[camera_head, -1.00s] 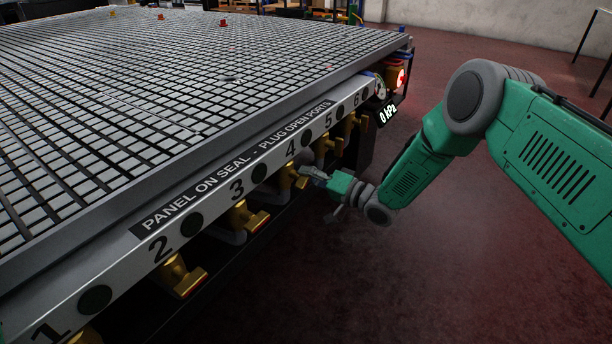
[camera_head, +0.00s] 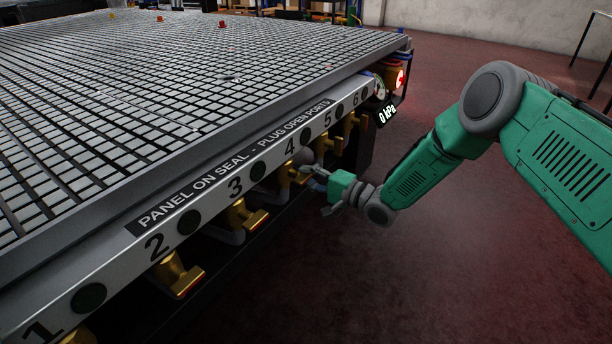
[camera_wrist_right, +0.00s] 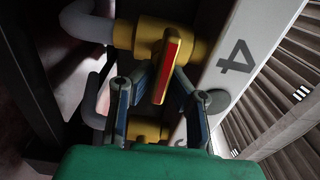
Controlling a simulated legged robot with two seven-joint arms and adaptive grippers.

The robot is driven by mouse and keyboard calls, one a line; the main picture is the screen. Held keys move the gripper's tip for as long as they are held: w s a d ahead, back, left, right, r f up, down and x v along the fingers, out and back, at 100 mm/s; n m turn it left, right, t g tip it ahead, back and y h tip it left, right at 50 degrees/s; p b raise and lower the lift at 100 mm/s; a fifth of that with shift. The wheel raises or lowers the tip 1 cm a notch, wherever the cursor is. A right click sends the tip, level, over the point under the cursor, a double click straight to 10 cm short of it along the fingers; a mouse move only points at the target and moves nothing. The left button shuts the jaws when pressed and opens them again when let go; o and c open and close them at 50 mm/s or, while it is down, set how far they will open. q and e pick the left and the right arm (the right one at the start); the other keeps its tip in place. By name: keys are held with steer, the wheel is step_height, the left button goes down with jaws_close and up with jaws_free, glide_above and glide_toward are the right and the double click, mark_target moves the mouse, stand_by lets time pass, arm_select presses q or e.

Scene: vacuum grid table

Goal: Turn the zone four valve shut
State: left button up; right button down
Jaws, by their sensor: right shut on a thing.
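The zone four valve (camera_head: 292,176) is brass and sits under the number 4 on the table's side rail. In the right wrist view its handle (camera_wrist_right: 170,62), brass with a red face, points along the picture's height, slightly tilted. My right gripper (camera_head: 312,178) is at this valve in the head view. In the right wrist view my right gripper (camera_wrist_right: 160,86) has its fingers on both sides of the handle's lower end and is shut on it. The exact finger contact is partly hidden. My left gripper is not in view.
Other brass valves hang below the rail, including those of zone three (camera_head: 246,216) and zone two (camera_head: 178,272). The gauge display (camera_head: 387,114) reads 0 kPa beside a glowing red lamp (camera_head: 401,78). A pale hose (camera_wrist_right: 88,24) joins the valve.

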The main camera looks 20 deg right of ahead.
steer(key=shift+d+f, duration=0.2)
steer(key=shift+f, duration=0.05)
steer(key=c, duration=1.6)
jaws_free()
steer(key=shift+d, duration=0.1)
steer(key=shift+s+d+r, duration=0.1)
steer(key=shift+s+d, duration=0.2)
steer(key=shift+s, duration=0.1)
steer(key=v, duration=1.1)
